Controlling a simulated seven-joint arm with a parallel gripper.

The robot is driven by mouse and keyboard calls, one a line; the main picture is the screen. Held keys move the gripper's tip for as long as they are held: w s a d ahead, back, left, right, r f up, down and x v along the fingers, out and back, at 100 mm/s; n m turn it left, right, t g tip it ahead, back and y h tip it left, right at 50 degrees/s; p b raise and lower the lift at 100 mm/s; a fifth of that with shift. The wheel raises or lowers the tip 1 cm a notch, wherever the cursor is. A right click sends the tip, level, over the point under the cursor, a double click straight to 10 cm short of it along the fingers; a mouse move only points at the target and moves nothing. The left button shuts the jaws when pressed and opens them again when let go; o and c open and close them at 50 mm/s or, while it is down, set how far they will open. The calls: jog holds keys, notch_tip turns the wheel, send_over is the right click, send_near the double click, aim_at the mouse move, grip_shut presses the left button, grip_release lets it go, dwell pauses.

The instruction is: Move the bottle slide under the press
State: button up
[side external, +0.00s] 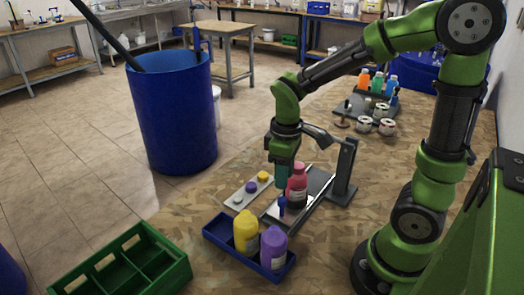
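A red bottle (298,187) stands upright on the bottle slide, a pale plate between dark rails (313,205). A blue upright knob (282,206) stands at the slide's near end. The press (344,172) is a grey upright post behind and right of the bottle, with an arm (322,138) reaching left at its top. The bottle is in front of and left of the post. My gripper (281,184) points down just left of the bottle and above the blue knob. Its fingertips are small and dark, so I cannot tell whether it is open or touching anything.
A pale strip with coloured caps (249,188) lies left of the slide. A blue tray (218,233) in front holds a yellow bottle (246,234) and a purple bottle (273,248). A green crate (172,270) stands front left. Tins (387,126) and more bottles (377,83) are farther back.

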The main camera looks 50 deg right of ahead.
aim_at(283, 199)
notch_tip(283, 199, down, 7)
jog(key=shift+f, duration=0.1)
dwell(0.3)
grip_shut()
